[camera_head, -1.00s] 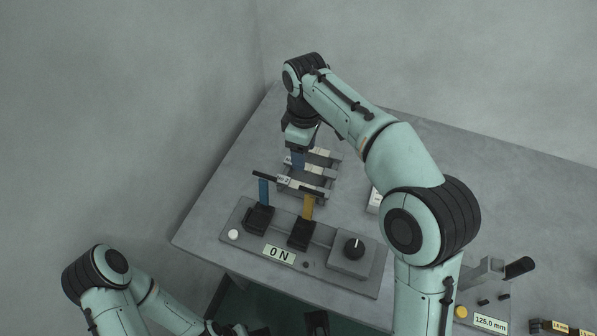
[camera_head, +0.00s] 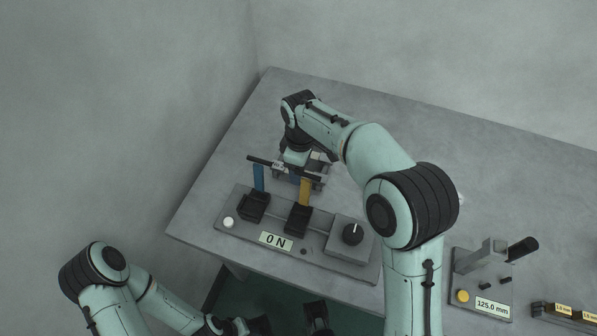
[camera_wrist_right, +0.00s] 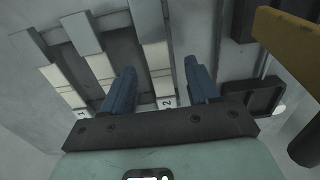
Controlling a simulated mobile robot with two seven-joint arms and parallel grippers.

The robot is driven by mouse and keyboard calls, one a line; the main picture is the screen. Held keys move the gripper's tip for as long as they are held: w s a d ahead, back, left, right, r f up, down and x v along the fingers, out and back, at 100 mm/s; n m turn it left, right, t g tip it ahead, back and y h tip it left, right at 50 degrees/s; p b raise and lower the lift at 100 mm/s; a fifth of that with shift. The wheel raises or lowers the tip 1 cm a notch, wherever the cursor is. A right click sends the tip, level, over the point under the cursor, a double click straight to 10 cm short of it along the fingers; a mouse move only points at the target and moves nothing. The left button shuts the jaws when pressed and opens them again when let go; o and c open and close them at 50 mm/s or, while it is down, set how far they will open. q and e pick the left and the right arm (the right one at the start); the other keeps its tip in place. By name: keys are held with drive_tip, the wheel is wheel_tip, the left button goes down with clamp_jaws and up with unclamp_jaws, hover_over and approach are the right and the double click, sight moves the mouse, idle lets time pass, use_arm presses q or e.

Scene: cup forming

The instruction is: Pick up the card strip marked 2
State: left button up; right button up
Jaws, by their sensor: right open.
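The card strip marked 2 (camera_wrist_right: 158,60) is a long grey and cream strip in the right wrist view, with its number at the near end. It lies on a dark rack beside other strips. My right gripper (camera_wrist_right: 160,86) is open, with one blue finger to each side of the strip in that view. I cannot tell how far above the strip the fingertips are. In the head view my right gripper (camera_head: 294,173) is over the rack (camera_head: 317,185), largely hidden behind the tester's bar and posts. My left arm is at the bottom left, with its gripper partly cut off.
The force tester (camera_head: 222,240) reading 0 N stands in front of the rack, with blue and orange posts and a black bar (camera_head: 256,159). The orange post (camera_wrist_right: 290,45) is close at the right wrist view's right. A gauge (camera_head: 491,304) reading 125.0 mm stands at right.

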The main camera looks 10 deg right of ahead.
clamp_jaws()
